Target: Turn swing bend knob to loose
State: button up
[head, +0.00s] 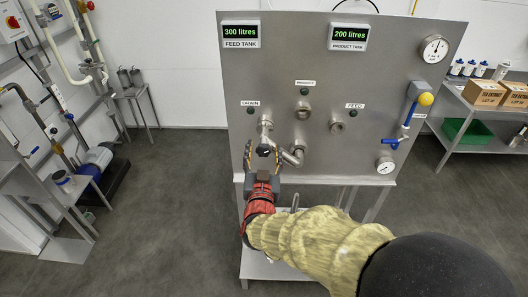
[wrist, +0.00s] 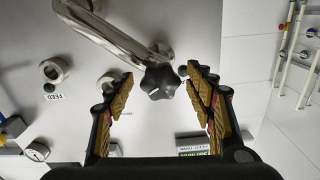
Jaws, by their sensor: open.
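The swing bend is a bent steel pipe on the grey panel, and its black star-shaped knob (head: 264,150) is at the end below the DRAIN label. In the wrist view the knob (wrist: 159,81) shows face-on, with a small light mark on it, and the steel swing bend (wrist: 108,35) runs up and left behind it. My gripper (head: 263,153) is open in front of the panel. In the wrist view its two fingers (wrist: 160,83) stand on either side of the knob, with a gap visible on each side. I cannot tell how tight the knob is.
The PRODUCT port (head: 302,110) and FEED port (head: 338,126) are on the panel to the right. A blue-handled valve (head: 404,130) and gauges (head: 434,49) are at the panel's right side. A steel shelf (head: 282,262) is below. A table with boxes (head: 484,93) stands at far right.

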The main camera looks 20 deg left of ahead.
jog(key=v, duration=1.2)
dwell(0.5)
